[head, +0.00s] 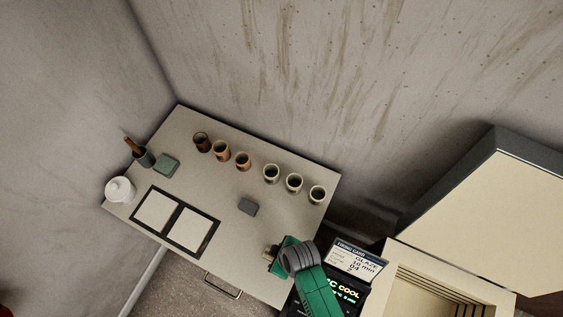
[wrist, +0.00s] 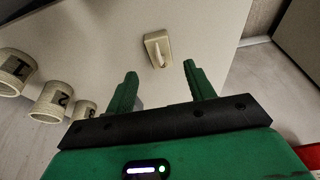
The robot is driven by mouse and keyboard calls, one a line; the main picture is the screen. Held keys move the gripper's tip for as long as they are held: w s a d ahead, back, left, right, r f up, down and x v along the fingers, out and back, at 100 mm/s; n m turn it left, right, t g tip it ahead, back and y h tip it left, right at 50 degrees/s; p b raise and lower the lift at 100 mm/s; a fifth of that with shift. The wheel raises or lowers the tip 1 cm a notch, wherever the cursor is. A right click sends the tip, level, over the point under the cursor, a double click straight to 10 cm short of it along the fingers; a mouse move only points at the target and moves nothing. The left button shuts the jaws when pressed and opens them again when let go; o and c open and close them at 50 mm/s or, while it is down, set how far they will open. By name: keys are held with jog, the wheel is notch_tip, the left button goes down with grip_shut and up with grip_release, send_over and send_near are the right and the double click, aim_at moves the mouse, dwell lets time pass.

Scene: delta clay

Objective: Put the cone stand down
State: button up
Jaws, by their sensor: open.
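The cone stand (wrist: 157,48) is a small beige block with a pale cone-like piece on it. In the wrist view it sits on the table top, ahead of and between the fingertips, with a gap to both green fingers. My gripper (wrist: 160,69) is open with nothing between its fingers. In the head view a small beige piece, apparently the cone stand (head: 270,250), shows at the table's right front side, just left of my green gripper (head: 276,255). The gripper and arm partly hide that spot.
Three pale numbered cups (head: 294,183) and three brown cups (head: 222,149) line the table's back. A grey block (head: 248,206) lies mid-table. Two white tiles in a dark frame (head: 179,221), a white jar (head: 120,189) and a green block (head: 166,163) are left. A firing card (head: 355,262) and open kiln (head: 440,285) stand right.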

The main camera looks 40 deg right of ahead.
jog(key=v, duration=0.6)
jog(key=shift+w+r, duration=0.1)
jog(key=w+r+t+h, duration=0.1)
jog(key=w+r+t, duration=0.2)
jog(key=w+r, duration=0.55)
jog(key=w+r+m+t+h, duration=0.1)
jog(key=w+r+t, duration=0.35)
jog(key=r, duration=0.75)
jog(key=w+r+t, duration=0.2)
jog(key=w+r, duration=0.7)
jog(key=r, duration=0.1)
jog(key=a+r+m+t, duration=0.1)
jog(key=a+r+t, duration=0.3)
jog(key=r, duration=1)
jog(key=a+r+m+t, duration=0.1)
jog(key=a+r+t, duration=0.2)
jog(key=r, duration=1.2)
jog(key=s+a+r+t, duration=0.2)
jog(key=s+r, duration=0.2)
jog(key=r, duration=0.3)
jog(key=s+a+r+t, duration=0.2)
jog(key=s+r+t, duration=0.1)
jog(key=r, duration=0.5)
jog(key=shift+s+m+y, duration=0.3)
jog(key=shift+s+y, duration=0.1)
jog(key=shift+s, duration=0.2)
jog(key=shift+r, duration=0.2)
